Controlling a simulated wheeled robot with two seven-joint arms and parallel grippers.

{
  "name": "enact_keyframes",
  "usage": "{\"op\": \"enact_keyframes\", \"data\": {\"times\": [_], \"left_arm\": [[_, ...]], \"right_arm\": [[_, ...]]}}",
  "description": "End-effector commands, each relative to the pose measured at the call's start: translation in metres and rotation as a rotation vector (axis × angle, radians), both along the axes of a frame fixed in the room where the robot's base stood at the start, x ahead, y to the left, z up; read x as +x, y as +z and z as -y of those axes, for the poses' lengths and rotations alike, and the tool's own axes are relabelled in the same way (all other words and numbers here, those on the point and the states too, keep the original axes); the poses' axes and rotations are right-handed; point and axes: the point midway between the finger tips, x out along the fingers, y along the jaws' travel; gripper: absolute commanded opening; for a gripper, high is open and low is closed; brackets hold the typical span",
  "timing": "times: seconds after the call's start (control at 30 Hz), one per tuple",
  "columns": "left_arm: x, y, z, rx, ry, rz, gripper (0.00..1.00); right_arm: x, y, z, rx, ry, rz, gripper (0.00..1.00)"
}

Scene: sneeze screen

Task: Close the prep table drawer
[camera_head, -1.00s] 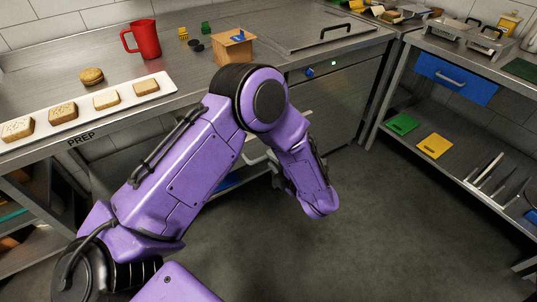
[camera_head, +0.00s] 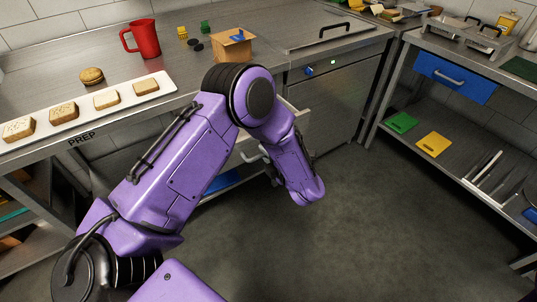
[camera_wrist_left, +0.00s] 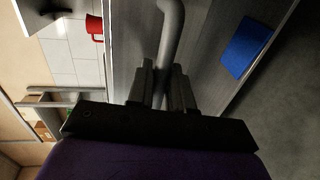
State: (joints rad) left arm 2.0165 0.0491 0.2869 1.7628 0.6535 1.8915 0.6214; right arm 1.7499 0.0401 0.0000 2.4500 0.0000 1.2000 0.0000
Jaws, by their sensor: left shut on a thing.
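The prep table (camera_head: 75,62) has a drawer (camera_head: 301,122) under its top, and the drawer's pale side edge shows standing out behind my purple left arm. Most of the drawer is hidden by that arm. In the left wrist view, the grey drawer handle (camera_wrist_left: 172,22) runs down between the fingers of my left gripper (camera_wrist_left: 163,70), which is shut on it. In the head view my left wrist is low in front of the table, and the fingertips are mostly hidden. My right gripper is in neither view.
A blue item (camera_head: 222,181) lies below. A side counter with a blue drawer (camera_head: 455,80) stands right. The floor between is clear.

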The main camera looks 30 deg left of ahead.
Motion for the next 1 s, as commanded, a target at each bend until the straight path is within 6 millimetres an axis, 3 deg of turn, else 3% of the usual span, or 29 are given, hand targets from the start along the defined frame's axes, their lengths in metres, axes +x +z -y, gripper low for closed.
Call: {"op": "enact_keyframes", "data": {"times": [0.17, 0.7, 1.0], "left_arm": [[0.009, -0.002, -0.026, 0.001, 0.003, 0.0, 0.0], [0.063, -0.005, -0.158, 0.001, 0.006, 0.002, 0.0], [0.086, -0.004, -0.214, 0.002, 0.005, 0.001, 0.0]], "right_arm": [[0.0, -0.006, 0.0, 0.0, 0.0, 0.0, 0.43], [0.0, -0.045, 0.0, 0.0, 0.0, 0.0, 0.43], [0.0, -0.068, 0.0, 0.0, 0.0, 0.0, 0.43]]}}
